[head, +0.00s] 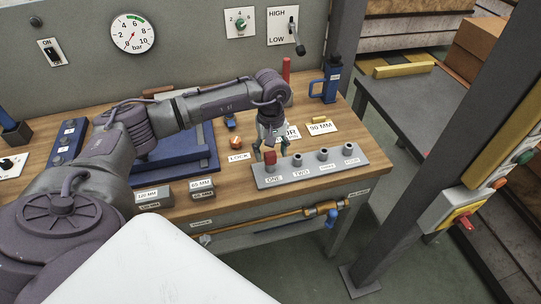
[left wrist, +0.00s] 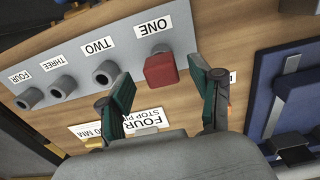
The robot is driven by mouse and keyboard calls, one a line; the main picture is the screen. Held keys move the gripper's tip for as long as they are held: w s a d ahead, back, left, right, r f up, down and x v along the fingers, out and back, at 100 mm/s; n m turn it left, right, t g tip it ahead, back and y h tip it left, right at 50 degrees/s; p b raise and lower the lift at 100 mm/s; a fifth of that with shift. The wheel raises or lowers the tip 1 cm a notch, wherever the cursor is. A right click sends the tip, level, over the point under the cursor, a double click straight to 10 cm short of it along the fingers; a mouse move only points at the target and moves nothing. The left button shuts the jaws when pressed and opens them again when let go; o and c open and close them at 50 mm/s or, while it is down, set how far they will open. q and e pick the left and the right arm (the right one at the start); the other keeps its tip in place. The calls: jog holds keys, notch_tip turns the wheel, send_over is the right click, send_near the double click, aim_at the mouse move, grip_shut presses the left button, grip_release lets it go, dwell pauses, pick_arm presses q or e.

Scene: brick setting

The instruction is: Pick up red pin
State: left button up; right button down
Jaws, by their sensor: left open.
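The red pin (head: 270,157) stands in the hole marked ONE, at the left end of a grey block (head: 313,174). The left wrist view shows its square red head (left wrist: 160,69) beside the ONE label. My left gripper (head: 273,143) is above and just behind the pin, pointing down. In the left wrist view the two green-padded fingers (left wrist: 160,78) are spread apart, with the pin's head showing beyond the gap between them. Nothing is held. I cannot tell how far above the pin the fingertips are. My right gripper is not in view.
Holes TWO (left wrist: 104,73), THREE (left wrist: 63,87) and FOUR (left wrist: 30,99) run along the block. A blue fixture (head: 200,150) lies left of my gripper. A red upright rod (head: 286,68) and a blue mug-like holder (head: 326,88) stand behind. Labelled grey blocks (head: 152,196) sit at the front edge.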

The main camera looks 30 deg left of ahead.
aim_at(271, 154)
pick_arm(q)
jog(key=shift+s+f+p, duration=0.1)
jog(key=shift+f+p, duration=0.35)
jog(key=shift+f, duration=1.4)
grip_shut()
